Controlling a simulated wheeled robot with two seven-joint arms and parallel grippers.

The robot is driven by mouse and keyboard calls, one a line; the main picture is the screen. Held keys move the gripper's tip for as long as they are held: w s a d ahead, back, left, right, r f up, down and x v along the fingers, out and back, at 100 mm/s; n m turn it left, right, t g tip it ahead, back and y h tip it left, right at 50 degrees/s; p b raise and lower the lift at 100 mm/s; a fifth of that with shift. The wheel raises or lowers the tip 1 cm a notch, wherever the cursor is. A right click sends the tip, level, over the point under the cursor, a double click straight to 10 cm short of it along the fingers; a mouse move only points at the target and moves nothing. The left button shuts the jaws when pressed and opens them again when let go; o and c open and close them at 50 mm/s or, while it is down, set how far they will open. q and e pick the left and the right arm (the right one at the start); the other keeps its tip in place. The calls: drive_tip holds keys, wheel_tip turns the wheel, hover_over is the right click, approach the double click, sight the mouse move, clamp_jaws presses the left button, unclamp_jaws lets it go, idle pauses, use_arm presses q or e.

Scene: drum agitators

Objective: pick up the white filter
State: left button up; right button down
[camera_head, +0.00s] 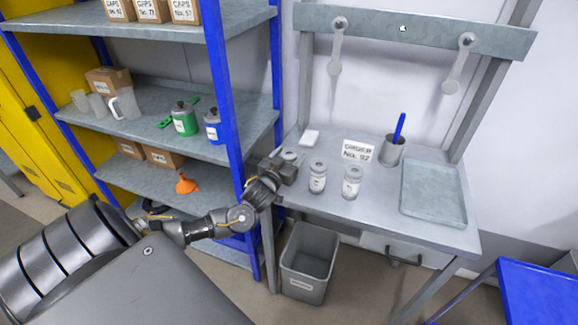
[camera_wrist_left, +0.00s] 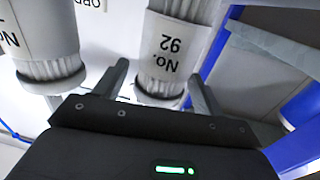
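A small flat white square piece (camera_head: 309,138), which may be the white filter, lies on the back left of the grey workbench (camera_head: 385,212). My left gripper (camera_head: 288,168) is at the bench's left edge, nearer me than the white piece and apart from it. In the left wrist view my left gripper (camera_wrist_left: 158,82) has its two fingers spread. A clear container labelled No. 92 (camera_wrist_left: 172,45), with white ribbed contents, shows beyond and between the fingers; I cannot tell whether they touch it. The white piece is not clearly visible there. My right gripper is not in view.
Two labelled jars (camera_head: 318,176) and (camera_head: 352,182) stand right of my left gripper; another jar top (camera_head: 290,155) is just behind it. An order card (camera_head: 357,150), a grey cup (camera_head: 392,150) and a metal tray (camera_head: 433,193) stand further right. A blue shelf post (camera_head: 232,130) is close left.

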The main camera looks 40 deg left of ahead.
use_arm(q)
drive_tip(key=c, duration=0.9)
